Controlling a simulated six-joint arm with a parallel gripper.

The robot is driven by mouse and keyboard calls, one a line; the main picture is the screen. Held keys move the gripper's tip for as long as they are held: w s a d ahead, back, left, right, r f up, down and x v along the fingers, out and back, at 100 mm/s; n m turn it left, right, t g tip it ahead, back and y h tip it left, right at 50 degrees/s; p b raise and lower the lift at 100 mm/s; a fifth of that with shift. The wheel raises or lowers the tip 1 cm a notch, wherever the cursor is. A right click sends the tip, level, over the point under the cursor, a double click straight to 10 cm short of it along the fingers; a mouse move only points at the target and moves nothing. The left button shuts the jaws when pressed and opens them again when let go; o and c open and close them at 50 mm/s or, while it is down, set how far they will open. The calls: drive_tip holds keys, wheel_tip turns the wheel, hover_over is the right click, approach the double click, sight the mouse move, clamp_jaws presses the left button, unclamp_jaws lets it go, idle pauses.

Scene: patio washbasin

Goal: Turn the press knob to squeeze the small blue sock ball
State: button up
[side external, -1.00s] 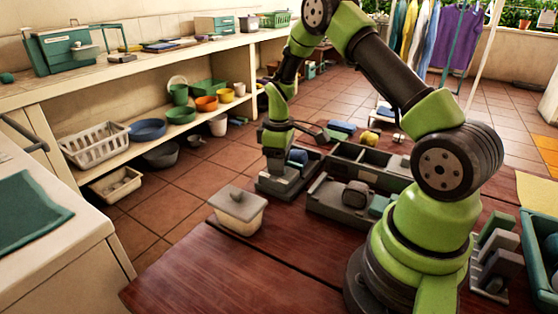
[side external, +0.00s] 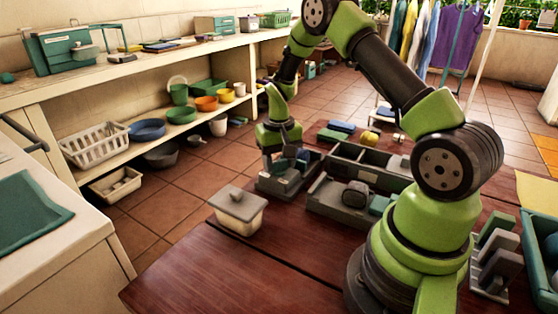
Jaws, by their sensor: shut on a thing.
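The small grey press (side external: 277,188) stands at the far left of the dark table. My gripper (side external: 283,162) points down onto the press and is shut at its top. The press knob is hidden between my fingers, so its angle does not show. A small patch of blue (side external: 303,155), which looks like the blue sock ball, shows at the right side of the press beside my fingers. How far it is squeezed cannot be told.
A grey divided tray (side external: 345,205) stands close to the right of the press. A lidded cream box (side external: 238,212) stands in front of it. Blue and yellow items (side external: 369,138) lie behind. The front of the table (side external: 240,270) is clear.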

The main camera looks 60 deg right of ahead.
sight(279, 161)
drive_tip(key=shift+m, duration=2.3)
drive_tip(key=o, duration=0.9)
wheel_tip(279, 161, up, 10)
